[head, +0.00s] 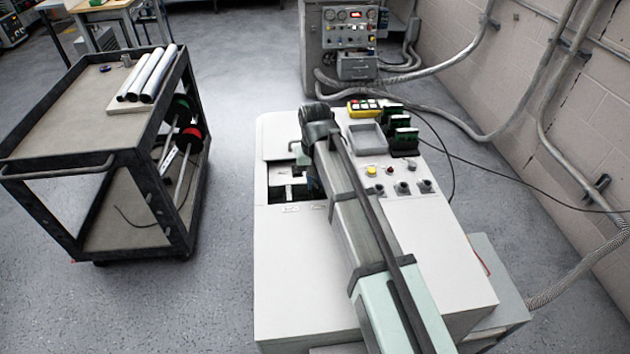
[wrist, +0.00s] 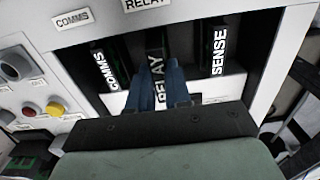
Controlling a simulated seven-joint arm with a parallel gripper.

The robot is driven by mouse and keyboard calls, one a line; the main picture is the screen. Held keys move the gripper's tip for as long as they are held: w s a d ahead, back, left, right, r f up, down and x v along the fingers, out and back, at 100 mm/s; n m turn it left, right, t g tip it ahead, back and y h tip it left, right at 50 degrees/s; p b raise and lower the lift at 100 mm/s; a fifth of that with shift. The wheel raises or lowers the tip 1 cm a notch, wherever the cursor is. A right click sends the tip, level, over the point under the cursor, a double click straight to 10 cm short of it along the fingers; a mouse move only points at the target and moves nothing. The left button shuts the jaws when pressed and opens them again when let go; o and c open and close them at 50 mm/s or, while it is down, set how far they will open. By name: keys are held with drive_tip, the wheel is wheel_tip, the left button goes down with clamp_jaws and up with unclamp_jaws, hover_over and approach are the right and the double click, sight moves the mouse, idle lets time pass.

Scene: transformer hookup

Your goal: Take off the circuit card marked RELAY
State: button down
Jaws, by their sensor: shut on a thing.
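The card marked RELAY (wrist: 157,66) is in the wrist view, in the middle of a dark recess, with white lettering along its dark edge. My gripper (wrist: 156,80) has its two blue fingers closed on either side of this card. How deep the card sits in its slot I cannot tell. The COMMS card (wrist: 109,68) stands to its left and the SENSE card (wrist: 217,55) to its right, both apart from the fingers. In the head view my arm hides the card and most of the gripper over the bay of the white cabinet (head: 300,285).
The cabinet top holds a grey tray (head: 367,139), dark holders with green cards (head: 404,139), a yellow button box (head: 363,109) and several knobs. A cart (head: 75,110) with rolled sheets stands apart at left. Cables run at right.

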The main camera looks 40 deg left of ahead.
drive_tip(key=shift+r, duration=0.65)
idle(0.3)
drive_tip(key=shift+r, duration=2.4)
